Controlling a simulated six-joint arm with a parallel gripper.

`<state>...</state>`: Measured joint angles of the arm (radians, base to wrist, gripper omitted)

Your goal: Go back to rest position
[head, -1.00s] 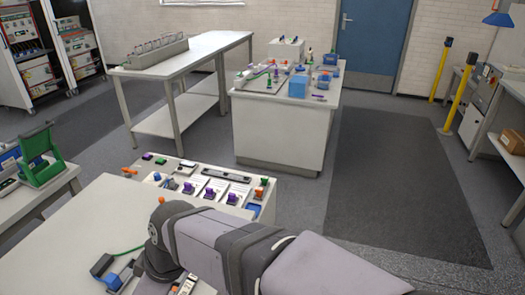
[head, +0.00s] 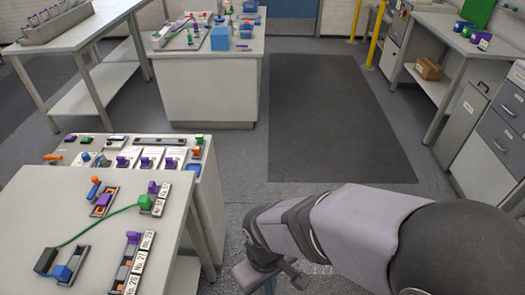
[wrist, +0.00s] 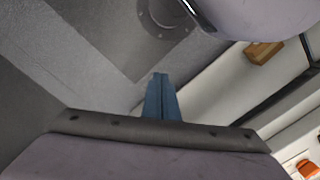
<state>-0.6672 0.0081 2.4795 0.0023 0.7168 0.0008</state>
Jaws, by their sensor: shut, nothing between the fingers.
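My arm enters the head view from the lower right and bends down beside the white workbench (head: 165,205). My gripper (head: 270,287) is at the bottom edge of the head view, partly cut off, over the floor to the right of the bench. In the wrist view my gripper's blue fingers (wrist: 160,78) are together with nothing between them. The floor and a white surface lie beyond them.
On the bench are a green cable (head: 98,222), a black-and-blue connector holder (head: 62,265) and a numbered strip (head: 130,265). Behind it is a sloped panel (head: 180,153). A dark floor mat (head: 330,110) is clear. A drawer cabinet (head: 500,120) stands right.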

